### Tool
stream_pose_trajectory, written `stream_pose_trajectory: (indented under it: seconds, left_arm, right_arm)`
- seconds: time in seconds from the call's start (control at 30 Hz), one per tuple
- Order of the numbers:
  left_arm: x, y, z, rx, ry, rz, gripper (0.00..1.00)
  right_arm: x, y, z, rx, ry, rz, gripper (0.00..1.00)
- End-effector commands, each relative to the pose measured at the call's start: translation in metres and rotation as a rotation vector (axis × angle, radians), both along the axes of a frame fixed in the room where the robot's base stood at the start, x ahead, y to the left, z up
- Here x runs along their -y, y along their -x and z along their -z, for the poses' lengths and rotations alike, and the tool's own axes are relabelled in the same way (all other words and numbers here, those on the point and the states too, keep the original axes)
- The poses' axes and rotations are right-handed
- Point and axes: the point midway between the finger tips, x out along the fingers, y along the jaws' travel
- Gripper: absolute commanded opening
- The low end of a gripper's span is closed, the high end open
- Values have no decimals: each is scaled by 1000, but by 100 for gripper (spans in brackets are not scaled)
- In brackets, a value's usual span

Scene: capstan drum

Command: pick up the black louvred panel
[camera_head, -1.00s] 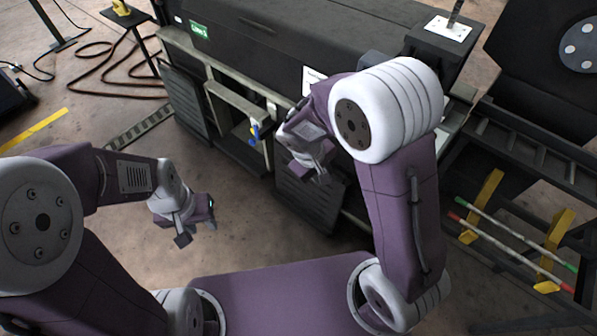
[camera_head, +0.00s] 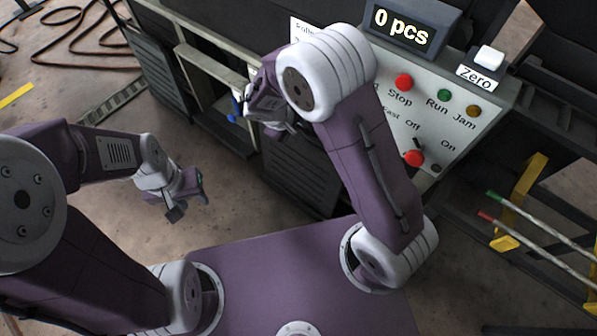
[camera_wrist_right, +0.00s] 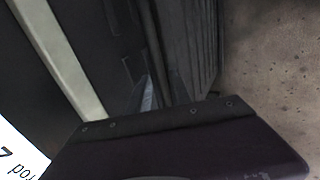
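A black louvred panel (camera_head: 300,178) leans or is set upright at the front of the machine, below the control panel, in the head view. Its slats also show in the right wrist view (camera_wrist_right: 197,45), beyond the dark gripper part. A second dark louvred panel (camera_head: 160,78) stands at the machine's left end. My right gripper (camera_head: 284,124) is above and in front of the nearer panel, apart from it as far as I can see; its finger gap is hidden. My left gripper (camera_head: 188,204) hangs over the floor at left, its fingers apart and empty.
The control panel (camera_head: 440,115) with buttons and a counter reading "0 pcs" (camera_head: 403,27) stands behind my right arm. A blue-handled item (camera_head: 234,108) is at the open bay. Yellow brackets (camera_head: 520,200) hold rods at right.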

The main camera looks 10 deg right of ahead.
Motion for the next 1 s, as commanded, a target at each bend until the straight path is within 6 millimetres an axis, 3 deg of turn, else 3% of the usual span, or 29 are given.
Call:
stream_pose_trajectory:
  seconds: [0.1, 0.23, 0.43, 0.53, 1.0]
  left_arm:
    - [0, 0, 23, 0, 0, 0, 36]
    - [0, 0, 32, 0, 0, 0, 36]
    - [0, 0, 29, 0, 0, 0, 36]
    - [0, 0, 29, 0, 0, 0, 36]
    - [0, 0, 29, 0, 0, 0, 36]
  right_arm:
    - [9, -5, 27, -2, 2, 4, 25]
    - [16, -12, 42, 0, 0, 2, 25]
    - [17, -13, 39, 0, 0, 1, 25]
    - [17, -12, 39, -1, 1, 0, 0]
    - [17, -12, 39, -1, 1, 0, 0]
